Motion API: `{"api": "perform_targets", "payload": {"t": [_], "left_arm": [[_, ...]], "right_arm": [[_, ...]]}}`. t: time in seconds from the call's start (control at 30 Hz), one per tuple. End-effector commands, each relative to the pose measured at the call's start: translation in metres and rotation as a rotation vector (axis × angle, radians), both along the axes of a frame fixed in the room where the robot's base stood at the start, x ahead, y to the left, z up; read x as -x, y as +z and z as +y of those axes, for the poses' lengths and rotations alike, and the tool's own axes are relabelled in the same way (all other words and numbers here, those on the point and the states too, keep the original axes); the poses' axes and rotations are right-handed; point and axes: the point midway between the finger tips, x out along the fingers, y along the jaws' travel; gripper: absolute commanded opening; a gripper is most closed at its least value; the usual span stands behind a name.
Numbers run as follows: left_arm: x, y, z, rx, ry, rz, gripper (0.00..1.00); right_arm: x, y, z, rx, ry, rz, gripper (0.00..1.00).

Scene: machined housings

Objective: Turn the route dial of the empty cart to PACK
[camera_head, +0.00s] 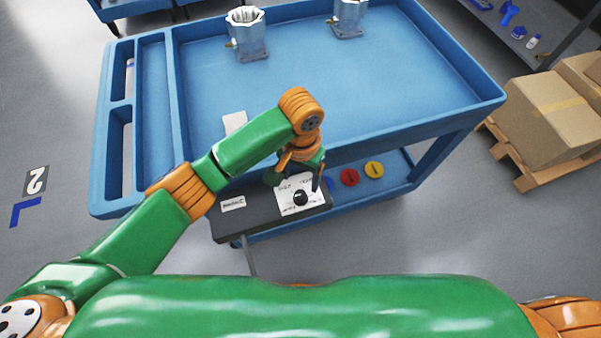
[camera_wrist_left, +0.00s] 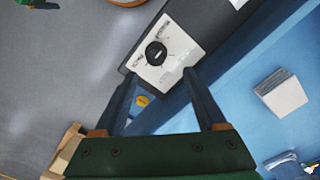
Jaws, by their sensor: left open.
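A black route dial (camera_head: 300,198) sits on a white plate (camera_head: 287,208) on the dark box at the near side of a blue cart (camera_head: 140,190). My right gripper is out of view.
A white block (camera_head: 234,122) lies on the cart top near my left forearm. Red (camera_head: 349,177) and yellow (camera_head: 374,169) discs and a partly hidden blue one are on the lower shelf. Cardboard boxes (camera_head: 545,115) on a pallet stand at right. Other blue furniture (camera_head: 130,8) is at the top left.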

Motion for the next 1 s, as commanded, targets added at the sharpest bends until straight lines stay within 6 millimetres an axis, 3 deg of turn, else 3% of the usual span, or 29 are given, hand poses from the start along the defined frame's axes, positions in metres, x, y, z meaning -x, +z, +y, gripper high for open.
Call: {"api": "perform_targets", "payload": {"t": [0.1, 0.3, 0.57, 0.87, 1.0], "left_arm": [[0.001, -0.027, 0.001, -0.002, 0.001, 0.004, 0.73], [0.001, -0.057, 0.000, 0.002, -0.001, 0.000, 0.73], [0.001, -0.061, 0.000, 0.004, -0.002, -0.003, 0.73], [0.001, -0.061, 0.000, 0.004, -0.002, -0.003, 0.00], [0.001, -0.061, 0.000, 0.005, -0.004, -0.002, 0.00]], "right_arm": [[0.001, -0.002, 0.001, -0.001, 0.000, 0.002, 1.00], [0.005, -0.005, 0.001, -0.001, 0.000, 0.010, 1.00], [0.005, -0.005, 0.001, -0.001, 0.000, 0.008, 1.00], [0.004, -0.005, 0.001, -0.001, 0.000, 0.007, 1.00], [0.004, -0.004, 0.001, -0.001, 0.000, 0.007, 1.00]]}}
